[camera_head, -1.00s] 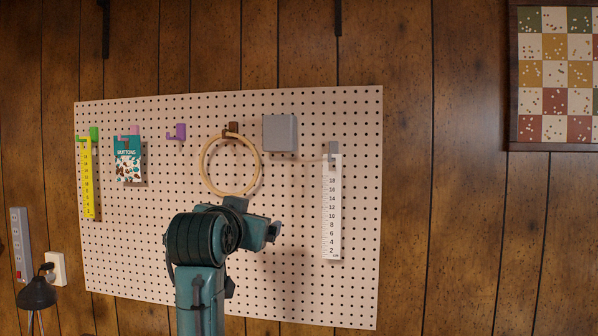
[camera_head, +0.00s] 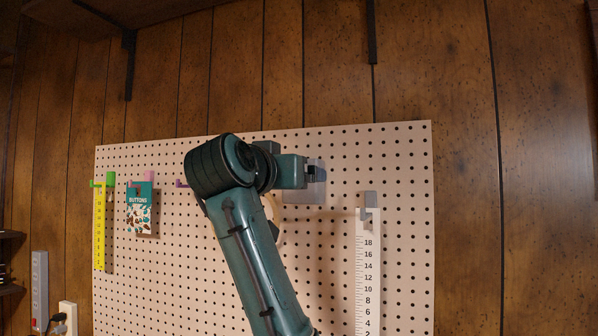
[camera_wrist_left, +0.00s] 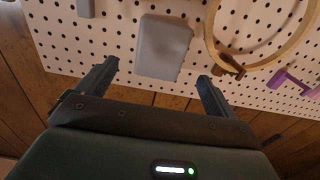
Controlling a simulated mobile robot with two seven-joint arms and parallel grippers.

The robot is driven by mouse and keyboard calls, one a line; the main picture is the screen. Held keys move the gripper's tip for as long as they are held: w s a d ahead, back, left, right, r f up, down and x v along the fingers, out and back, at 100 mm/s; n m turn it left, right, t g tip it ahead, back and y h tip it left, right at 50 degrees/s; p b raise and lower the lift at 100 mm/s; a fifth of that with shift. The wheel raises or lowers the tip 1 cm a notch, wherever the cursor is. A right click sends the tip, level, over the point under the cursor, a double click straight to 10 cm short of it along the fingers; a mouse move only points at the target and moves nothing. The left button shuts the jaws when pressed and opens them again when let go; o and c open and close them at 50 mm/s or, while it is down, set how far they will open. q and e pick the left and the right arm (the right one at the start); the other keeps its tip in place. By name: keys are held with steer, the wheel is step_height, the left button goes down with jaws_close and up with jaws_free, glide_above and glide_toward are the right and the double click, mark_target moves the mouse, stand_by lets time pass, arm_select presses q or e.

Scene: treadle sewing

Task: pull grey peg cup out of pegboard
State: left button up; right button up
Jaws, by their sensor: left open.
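The grey peg cup (camera_wrist_left: 165,48) hangs on the pegboard (camera_wrist_left: 115,25). In the left wrist view it shows as a plain grey block just beyond the fingertips, between their lines. In the head view the cup (camera_head: 310,196) is mostly hidden behind my left gripper (camera_head: 318,174). My left gripper also shows in the left wrist view (camera_wrist_left: 157,74); its two fingers are spread apart with nothing between them. I cannot tell how far the fingertips are from the cup. My right gripper is not in view.
A wooden hoop (camera_wrist_left: 262,62) on a brown peg and a purple peg (camera_wrist_left: 292,82) are beside the cup. A white ruler (camera_head: 368,262) hangs to its right in the head view. A button packet (camera_head: 139,208) and yellow ruler (camera_head: 99,230) hang at the left.

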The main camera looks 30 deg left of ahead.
mark_target(300, 202)
arm_select(q)
steer(key=p+x, duration=0.1)
steer(key=x, duration=0.5)
steer(key=shift+w+a+p, duration=0.1)
steer(key=shift+w+p, duration=0.2)
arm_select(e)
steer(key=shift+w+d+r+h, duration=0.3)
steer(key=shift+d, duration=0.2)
arm_select(q)
steer(key=shift+c, duration=0.4)
steer(key=c, duration=0.9)
steer(key=o, duration=0.3)
steer(key=c, duration=0.7)
steer(key=shift+c, duration=0.4)
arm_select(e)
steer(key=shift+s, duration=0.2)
